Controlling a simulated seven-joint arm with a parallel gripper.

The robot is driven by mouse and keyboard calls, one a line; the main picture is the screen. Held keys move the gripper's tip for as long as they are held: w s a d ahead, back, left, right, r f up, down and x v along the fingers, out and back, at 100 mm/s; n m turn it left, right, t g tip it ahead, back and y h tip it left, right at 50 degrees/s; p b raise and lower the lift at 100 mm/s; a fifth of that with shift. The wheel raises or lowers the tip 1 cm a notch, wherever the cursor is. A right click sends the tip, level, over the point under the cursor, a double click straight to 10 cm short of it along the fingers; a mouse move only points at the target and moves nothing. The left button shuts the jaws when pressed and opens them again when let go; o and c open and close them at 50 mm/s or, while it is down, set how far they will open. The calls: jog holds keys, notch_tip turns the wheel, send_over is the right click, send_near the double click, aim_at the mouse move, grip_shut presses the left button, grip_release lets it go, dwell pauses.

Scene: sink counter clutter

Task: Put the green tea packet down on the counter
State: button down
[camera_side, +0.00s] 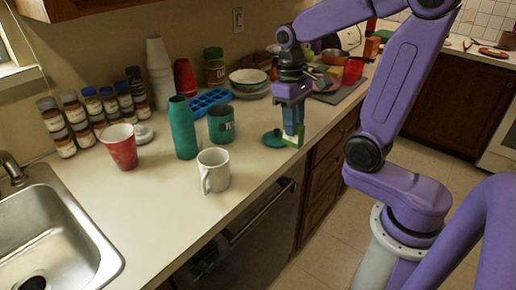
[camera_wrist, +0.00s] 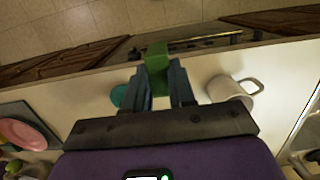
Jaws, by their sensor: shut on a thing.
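The green tea packet (camera_side: 293,142) is between the fingertips of my gripper (camera_side: 292,133), low over the front edge of the counter (camera_side: 150,200). My gripper points down and is shut on the packet. In the wrist view the packet (camera_wrist: 157,58) sticks out past the fingertips (camera_wrist: 160,72), with the counter edge behind it. I cannot tell whether its lower end touches the counter. A teal lid (camera_side: 273,139) lies on the counter just left of the packet in the side view.
A white mug (camera_side: 213,172), a teal bottle (camera_side: 183,128), a teal cup (camera_side: 221,124) and a red cup (camera_side: 120,147) stand to the left. Behind are a blue tray (camera_side: 207,100) and stacked bowls (camera_side: 248,79). The sink (camera_side: 45,235) is front left. Counter between mug and lid is clear.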

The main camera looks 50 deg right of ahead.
jog(key=shift+w+d+f, duration=0.15)
jog(key=shift+w+f, duration=2.7)
jog(key=shift+f, duration=0.15)
jog(key=shift+w+d+f, duration=0.1)
jog(key=shift+w+f, duration=2.7)
jog(key=shift+f, duration=0.15)
jog(key=shift+f, duration=0.1)
jog(key=c, duration=0.9)
grip_release()
jog(key=shift+c, duration=0.2)
notch_tip(320, 180, up, 12)
jog(key=w, duration=0.1)
jog(key=shift+w, duration=0.2)
